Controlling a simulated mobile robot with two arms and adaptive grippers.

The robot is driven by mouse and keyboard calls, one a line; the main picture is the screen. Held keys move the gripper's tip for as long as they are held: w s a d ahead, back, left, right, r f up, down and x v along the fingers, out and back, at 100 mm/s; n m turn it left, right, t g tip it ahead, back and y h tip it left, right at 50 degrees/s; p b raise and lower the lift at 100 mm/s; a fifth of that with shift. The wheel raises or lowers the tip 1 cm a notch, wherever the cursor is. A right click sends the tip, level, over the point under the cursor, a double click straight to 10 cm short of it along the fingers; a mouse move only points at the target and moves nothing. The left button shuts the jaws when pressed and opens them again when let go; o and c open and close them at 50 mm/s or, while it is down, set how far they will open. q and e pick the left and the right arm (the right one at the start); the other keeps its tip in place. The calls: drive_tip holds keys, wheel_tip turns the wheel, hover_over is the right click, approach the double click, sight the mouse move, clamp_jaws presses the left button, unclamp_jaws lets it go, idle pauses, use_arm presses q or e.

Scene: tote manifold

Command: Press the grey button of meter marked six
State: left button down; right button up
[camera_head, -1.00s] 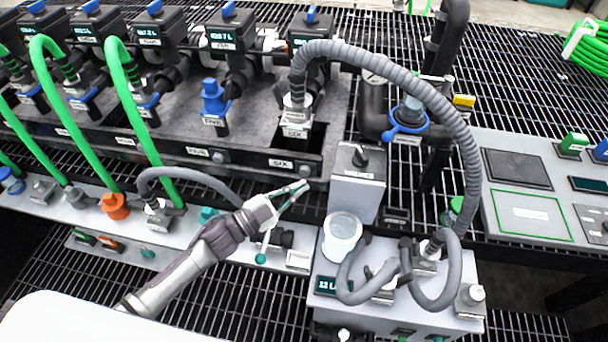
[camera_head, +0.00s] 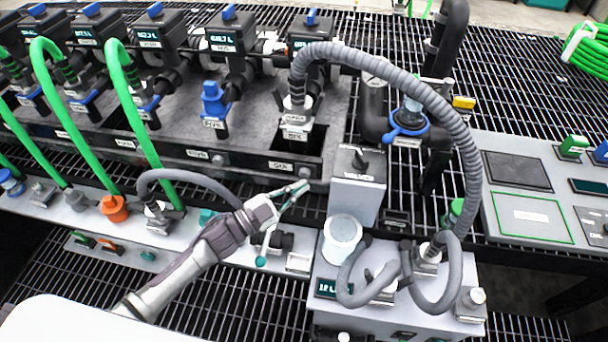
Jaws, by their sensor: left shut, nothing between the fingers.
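The meter in the row above the label SIX is a dark box (camera_head: 310,28) with a blue handle on top, at the upper middle. The grey ribbed hose (camera_head: 400,78) passes in front of it and hides part of its face. I cannot make out its grey button. The hose ends in a fitting (camera_head: 296,112) above the front rail, where the label SIX (camera_head: 281,166) sits. My left gripper (camera_head: 298,190) is shut and empty, below and in front of that label, apart from the meter. My right gripper is not in view.
Several similar meters (camera_head: 230,38) stand to the left, with green hoses (camera_head: 135,100) in front. A grey switch box (camera_head: 357,185), a white cup (camera_head: 342,236) and a grey unit with hoses (camera_head: 440,318) stand right of my gripper. A panel (camera_head: 530,200) lies at the right.

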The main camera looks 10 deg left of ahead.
sight(304, 175)
use_arm(q)
drive_tip(key=shift+w, duration=0.2)
idle(0.5)
drive_tip(key=shift+w, duration=0.25)
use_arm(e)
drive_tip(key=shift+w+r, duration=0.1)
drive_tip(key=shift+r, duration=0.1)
use_arm(q)
drive_tip(key=shift+w, duration=0.35)
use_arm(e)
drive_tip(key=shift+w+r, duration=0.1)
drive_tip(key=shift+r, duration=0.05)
use_arm(q)
drive_tip(key=shift+w, duration=0.1)
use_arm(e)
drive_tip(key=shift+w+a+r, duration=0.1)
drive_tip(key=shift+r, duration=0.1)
use_arm(q)
drive_tip(key=shift+w, duration=0.1)
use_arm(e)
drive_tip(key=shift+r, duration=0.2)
